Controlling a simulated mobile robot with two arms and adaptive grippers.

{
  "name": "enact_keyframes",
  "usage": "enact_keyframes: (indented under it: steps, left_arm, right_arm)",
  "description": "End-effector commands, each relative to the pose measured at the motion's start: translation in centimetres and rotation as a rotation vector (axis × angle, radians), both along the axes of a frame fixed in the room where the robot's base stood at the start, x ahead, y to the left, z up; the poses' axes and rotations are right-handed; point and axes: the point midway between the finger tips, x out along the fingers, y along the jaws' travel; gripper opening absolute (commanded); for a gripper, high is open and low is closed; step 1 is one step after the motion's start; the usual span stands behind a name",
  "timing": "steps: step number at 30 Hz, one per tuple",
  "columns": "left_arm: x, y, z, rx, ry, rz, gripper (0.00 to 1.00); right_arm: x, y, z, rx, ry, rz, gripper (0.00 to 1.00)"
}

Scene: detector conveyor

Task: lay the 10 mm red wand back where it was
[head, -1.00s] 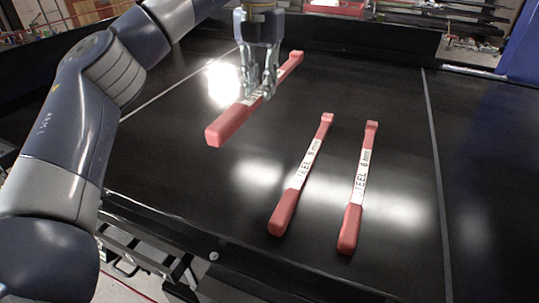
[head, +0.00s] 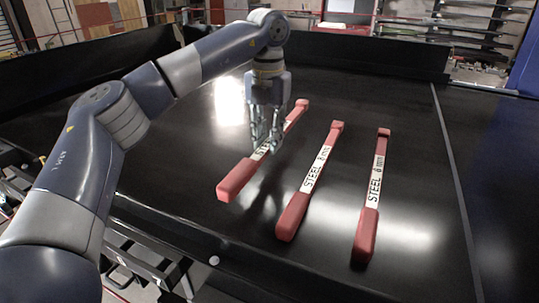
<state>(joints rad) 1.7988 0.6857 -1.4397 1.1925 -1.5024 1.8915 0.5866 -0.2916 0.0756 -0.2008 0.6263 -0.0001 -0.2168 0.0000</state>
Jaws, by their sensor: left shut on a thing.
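The held red wand (head: 238,180) has a white label that starts with STEEL; the fingers hide the rest, so its size cannot be read. My left gripper (head: 265,147) points down and is shut around the middle of this wand. The wand is low over the black conveyor belt (head: 400,115), left of two similar wands and roughly in line with them; I cannot tell whether it touches the belt. The middle wand (head: 318,170) seems to read STEEL 8 mm and the right wand (head: 376,184) STEEL 6 mm. Both lie on the belt. My right gripper is out of view.
A light line (head: 452,160) runs along the belt's right side. A dark raised wall (head: 400,58) closes the far side, and a dark rail edges the near side. The belt between the right wand and the line is clear.

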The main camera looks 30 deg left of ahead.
Motion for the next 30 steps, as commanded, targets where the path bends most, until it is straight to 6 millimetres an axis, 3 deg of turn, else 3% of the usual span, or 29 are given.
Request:
enact_keyframes:
  steps: [13, 23, 24, 26, 30]
  left_arm:
    - [0.0, 0.0, -4.6, -0.001, 0.000, 0.000, 0.00]
    - [0.0, 0.0, -5.2, -0.001, -0.003, 0.000, 0.00]
    - [0.0, 0.0, -5.2, -0.001, -0.002, 0.000, 0.28]
    - [0.0, 0.0, -5.1, -0.001, -0.002, 0.000, 0.41]
    - [0.0, 0.0, -5.1, -0.001, -0.002, 0.000, 0.41]
  right_arm:
    - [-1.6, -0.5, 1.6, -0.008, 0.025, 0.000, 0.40]
    - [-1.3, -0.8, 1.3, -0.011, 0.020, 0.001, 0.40]
    - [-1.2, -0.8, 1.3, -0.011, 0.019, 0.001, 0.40]
    - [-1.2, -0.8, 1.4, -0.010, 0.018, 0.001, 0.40]
    - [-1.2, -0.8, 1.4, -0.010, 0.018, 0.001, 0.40]
